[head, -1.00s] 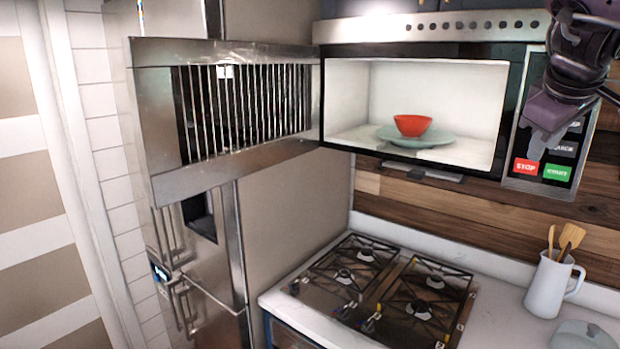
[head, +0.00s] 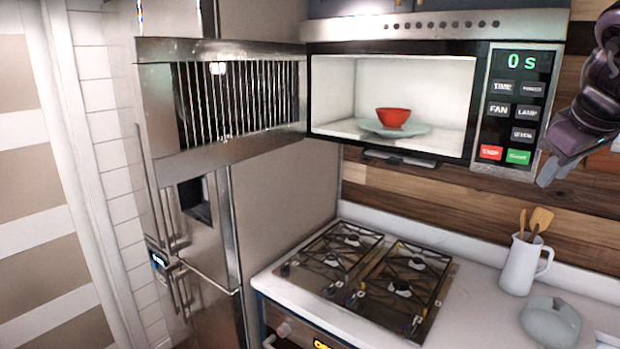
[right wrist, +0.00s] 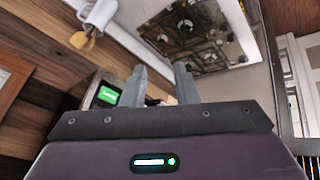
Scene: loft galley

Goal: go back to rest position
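My right gripper (head: 549,176) is at the right of the head view, beside the lower right corner of the microwave (head: 435,28) and apart from its buttons. In the right wrist view its two fingers (right wrist: 161,88) stand apart with nothing held between them. The microwave door (head: 225,62) is swung open to the left. Inside the microwave a red bowl (head: 393,119) sits on a pale green plate (head: 362,125). The microwave display reads 0 s. My left gripper is not in view.
A gas stove (head: 385,265) is set in the white counter (head: 470,312) below the microwave. A white jug (head: 520,265) with wooden utensils and a grey-green lidded pot (head: 550,322) stand at the right. A steel fridge (head: 190,265) stands at the left.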

